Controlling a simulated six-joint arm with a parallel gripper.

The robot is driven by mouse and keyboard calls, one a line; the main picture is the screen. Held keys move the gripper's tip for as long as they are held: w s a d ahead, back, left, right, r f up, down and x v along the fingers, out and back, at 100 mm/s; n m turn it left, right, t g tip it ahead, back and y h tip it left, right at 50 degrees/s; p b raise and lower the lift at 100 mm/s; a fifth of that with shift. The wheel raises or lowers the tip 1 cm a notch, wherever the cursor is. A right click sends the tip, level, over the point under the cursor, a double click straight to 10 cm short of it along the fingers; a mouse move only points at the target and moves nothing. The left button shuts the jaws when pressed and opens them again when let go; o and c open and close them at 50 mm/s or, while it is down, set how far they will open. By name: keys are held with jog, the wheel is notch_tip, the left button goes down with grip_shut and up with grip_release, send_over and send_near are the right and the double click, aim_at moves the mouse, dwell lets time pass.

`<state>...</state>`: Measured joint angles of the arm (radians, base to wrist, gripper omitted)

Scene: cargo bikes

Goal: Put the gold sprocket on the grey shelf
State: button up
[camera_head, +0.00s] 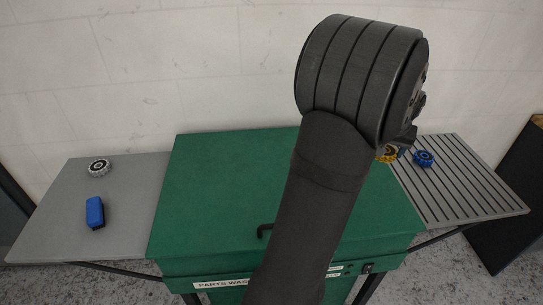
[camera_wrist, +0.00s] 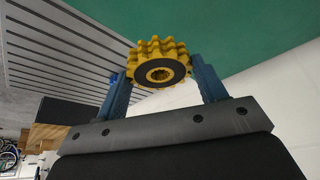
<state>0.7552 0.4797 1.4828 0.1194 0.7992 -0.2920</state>
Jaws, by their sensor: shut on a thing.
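The gold sprocket (camera_wrist: 160,52) is between the two blue fingers of my gripper (camera_wrist: 159,68) in the wrist view, and the fingers are shut on it. In the head view a small part of the gold sprocket (camera_head: 386,155) shows beside my arm, near the left edge of the ribbed draining board. My arm hides most of my gripper there. The smooth grey shelf (camera_head: 130,200) is on the left side of the green parts washer. I cannot tell how high the sprocket is above the surface.
The green parts washer lid (camera_head: 220,190) is closed, with a black handle at its front. A silver-grey sprocket (camera_head: 99,167) and a blue block (camera_head: 95,213) lie on the grey shelf. A blue sprocket (camera_head: 424,158) lies on the ribbed board (camera_head: 465,190). The shelf's right part is clear.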

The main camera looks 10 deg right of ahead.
jog(key=w+a+n+y, duration=0.1)
jog(key=w+a+n, duration=0.3)
jog(key=a, duration=1.3)
jog(key=w+a+n+y, duration=0.2)
jog(key=w+a+n, duration=0.15)
jog(key=a, duration=1.25)
jog(key=s+a+n+y, duration=0.1)
jog(key=s+a+n, duration=0.4)
jog(key=a, duration=1)
jog(key=s+a+n+y, duration=0.1)
jog(key=s+a+n, duration=0.2)
jog(key=s+a, duration=0.85)
jog(key=shift+m+g, duration=0.25)
jog(key=shift+g, duration=0.05)
jog(key=w+a+f, duration=0.1)
jog(key=a+f, duration=0.1)
jog(key=a, duration=0.3)
jog(key=a+f, duration=0.2)
jog(key=a, duration=0.3)
jog(key=w+a+f, duration=0.1)
jog(key=a+f, duration=0.2)
jog(key=a, duration=0.2)
jog(key=shift+w+f, duration=0.1)
jog(key=shift+w, duration=0.2)
jog(key=shift+f, duration=2)
